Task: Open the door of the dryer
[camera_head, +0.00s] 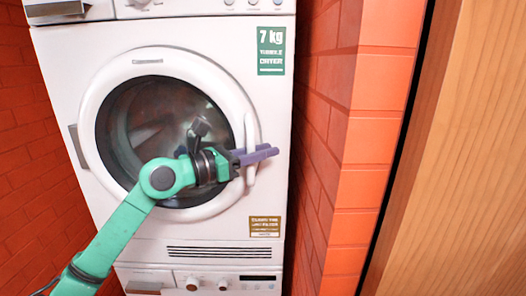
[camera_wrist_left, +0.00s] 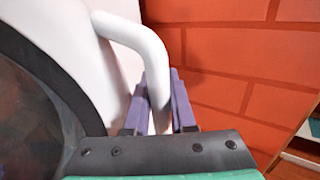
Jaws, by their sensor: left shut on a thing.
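The white dryer (camera_head: 100,45) fills the middle of the head view, with a round white door (camera_head: 101,80) around dark glass. The door looks closed. Its white vertical handle (camera_head: 249,130) is on the door's right side, and the hinge side is at the left. My left gripper (camera_head: 258,156) reaches across the glass, and its purple fingers are at the handle. In the left wrist view, the curved handle (camera_wrist_left: 140,45) passes between the fingers of the gripper (camera_wrist_left: 160,105), which is shut on it. Part of the handle is hidden by the fingers. My right gripper is not in view.
Red brick walls (camera_head: 375,120) stand close on both sides of the dryer. A wooden panel (camera_head: 475,150) is at the far right. Another white appliance (camera_head: 215,283) with knobs is below the dryer.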

